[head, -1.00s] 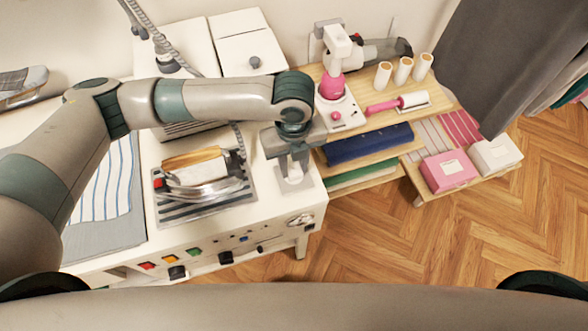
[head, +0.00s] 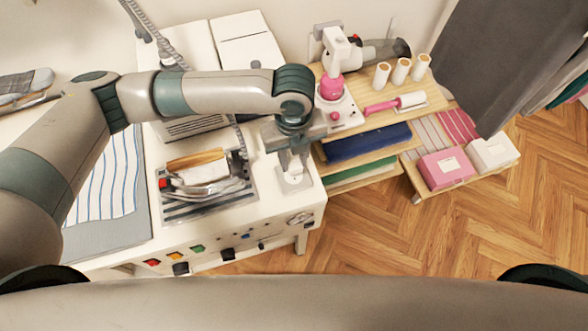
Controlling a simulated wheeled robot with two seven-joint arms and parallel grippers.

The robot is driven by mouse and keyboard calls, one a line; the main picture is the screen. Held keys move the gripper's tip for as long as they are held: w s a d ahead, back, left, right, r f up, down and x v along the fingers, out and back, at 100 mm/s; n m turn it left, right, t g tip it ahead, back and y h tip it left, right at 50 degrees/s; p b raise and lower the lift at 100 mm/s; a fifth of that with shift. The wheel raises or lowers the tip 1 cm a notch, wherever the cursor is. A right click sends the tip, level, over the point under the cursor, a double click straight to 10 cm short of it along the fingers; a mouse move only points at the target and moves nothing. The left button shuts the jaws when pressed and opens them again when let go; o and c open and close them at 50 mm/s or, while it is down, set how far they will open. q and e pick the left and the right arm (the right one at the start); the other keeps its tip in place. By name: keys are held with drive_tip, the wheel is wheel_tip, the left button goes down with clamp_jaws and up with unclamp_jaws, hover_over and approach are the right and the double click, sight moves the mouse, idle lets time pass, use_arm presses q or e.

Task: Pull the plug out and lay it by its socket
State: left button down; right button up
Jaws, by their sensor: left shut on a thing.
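My left gripper (head: 289,162) points down over the right end of the white ironing table. It is shut on the white plug (head: 295,169), which shows only in part between the fingers. Just below is the pale socket plate (head: 297,186) on the table top. I cannot tell whether the plug is still seated in the socket or just clear of it. My right gripper is out of view.
A silver iron (head: 208,172) with a wooden handle rests on a striped pad to the left. Bare table top (head: 262,178) lies between the pad and the socket plate.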

use_arm(q)
drive_tip(key=shift+r+p, duration=0.55)
drive_tip(key=shift+r, duration=0.2)
